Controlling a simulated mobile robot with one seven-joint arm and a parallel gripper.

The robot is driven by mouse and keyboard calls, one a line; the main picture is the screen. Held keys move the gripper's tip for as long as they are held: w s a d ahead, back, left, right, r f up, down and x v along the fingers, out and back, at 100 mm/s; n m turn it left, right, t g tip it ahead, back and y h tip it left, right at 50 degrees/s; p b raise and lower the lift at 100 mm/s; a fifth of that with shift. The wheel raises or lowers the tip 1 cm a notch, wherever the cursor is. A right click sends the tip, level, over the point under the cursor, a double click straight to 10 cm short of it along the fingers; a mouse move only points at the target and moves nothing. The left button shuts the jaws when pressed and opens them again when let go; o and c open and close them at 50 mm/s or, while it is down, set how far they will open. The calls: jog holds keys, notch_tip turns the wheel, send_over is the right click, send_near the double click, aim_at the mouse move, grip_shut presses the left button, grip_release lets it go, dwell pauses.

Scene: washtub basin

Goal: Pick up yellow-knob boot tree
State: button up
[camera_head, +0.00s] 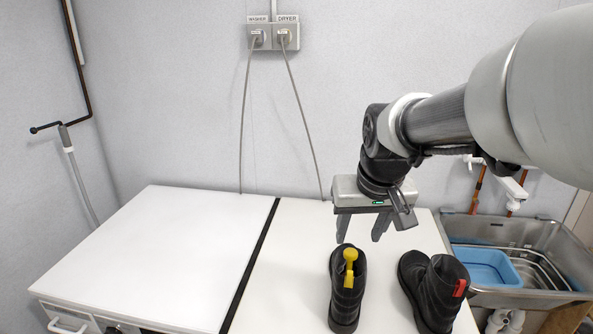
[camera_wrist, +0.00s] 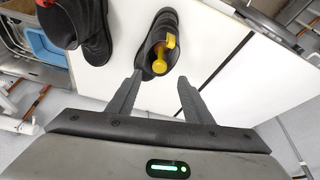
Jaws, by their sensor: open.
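The yellow-knob boot tree (camera_head: 350,256) stands in the opening of a black boot (camera_head: 345,300) on the white machine top. Its round knob sticks up above the boot's collar, and a yellow tab shows on the boot just below it. In the wrist view the yellow boot tree (camera_wrist: 160,57) lies ahead of the fingers, roughly between their lines. My gripper (camera_head: 359,238) is open and empty, above and just behind the boot. In the wrist view both fingers of my gripper (camera_wrist: 160,82) are spread apart, with the boot beyond them. The tree's lower part is hidden inside the boot.
A second black boot with a red tab (camera_head: 461,288) stands close to the right. A metal sink (camera_head: 470,228) with a blue basin (camera_head: 488,266) is farther right. The left white top (camera_head: 160,255) is clear. Two cords hang on the wall behind.

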aim_at(351, 252)
jog(key=x, duration=0.8)
jog(key=shift+w, duration=0.25)
grip_shut()
